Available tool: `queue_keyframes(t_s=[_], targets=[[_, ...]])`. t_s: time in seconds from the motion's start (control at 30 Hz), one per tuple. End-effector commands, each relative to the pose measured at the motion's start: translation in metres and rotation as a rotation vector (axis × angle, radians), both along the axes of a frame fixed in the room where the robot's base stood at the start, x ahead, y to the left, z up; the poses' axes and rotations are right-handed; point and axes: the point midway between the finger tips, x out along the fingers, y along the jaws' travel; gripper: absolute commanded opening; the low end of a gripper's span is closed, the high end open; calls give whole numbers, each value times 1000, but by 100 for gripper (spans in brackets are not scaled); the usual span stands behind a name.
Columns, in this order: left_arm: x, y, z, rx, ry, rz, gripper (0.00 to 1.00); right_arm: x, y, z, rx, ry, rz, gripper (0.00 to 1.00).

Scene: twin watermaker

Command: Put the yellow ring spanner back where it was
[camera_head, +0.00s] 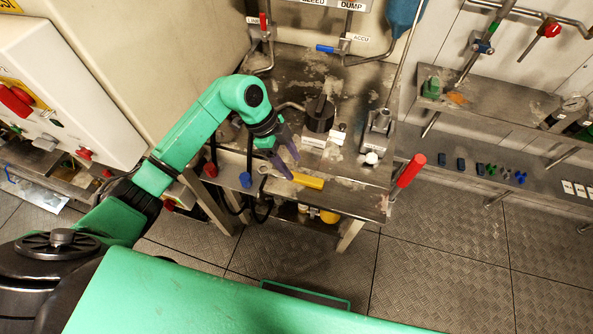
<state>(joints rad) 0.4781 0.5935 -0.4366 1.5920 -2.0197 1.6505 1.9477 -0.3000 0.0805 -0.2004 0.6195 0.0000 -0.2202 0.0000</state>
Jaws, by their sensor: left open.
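The yellow ring spanner (309,181) lies near the front edge of the metal bench (350,196). Its yellow handle points right, and a grey ring end shows to the left of my fingers. My left gripper (293,167) has dark purple fingers that are parted, close above the spanner's middle. One finger overlaps the spanner in the picture; I cannot tell whether it touches. My right gripper is out of view.
A black knob (320,114) stands behind the gripper, with white labels beside it. A lever with a red handle (411,170) rises at the bench's right. A blue knob (245,180) is at the front left. A shelf with small parts (490,168) is at right.

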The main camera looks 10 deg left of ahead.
Motion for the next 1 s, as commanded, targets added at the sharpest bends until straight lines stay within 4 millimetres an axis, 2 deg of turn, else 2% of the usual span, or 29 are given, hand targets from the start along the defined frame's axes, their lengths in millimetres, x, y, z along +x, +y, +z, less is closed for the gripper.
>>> queue_keyframes(t_s=[0.2,0.3,0.43,0.83,0.93,0.97,1.0], targets=[[2,24,50,2,-4,1,62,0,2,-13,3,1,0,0],[2,29,64,1,-1,2,62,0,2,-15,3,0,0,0],[2,31,70,0,1,1,62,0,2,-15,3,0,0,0],[2,31,70,-1,1,0,62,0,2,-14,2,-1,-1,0],[2,15,72,-67,-37,-35,62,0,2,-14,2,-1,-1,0],[3,4,74,-118,-68,-58,62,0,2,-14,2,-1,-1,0],[4,-18,81,-215,-126,-97,62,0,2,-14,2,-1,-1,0]])
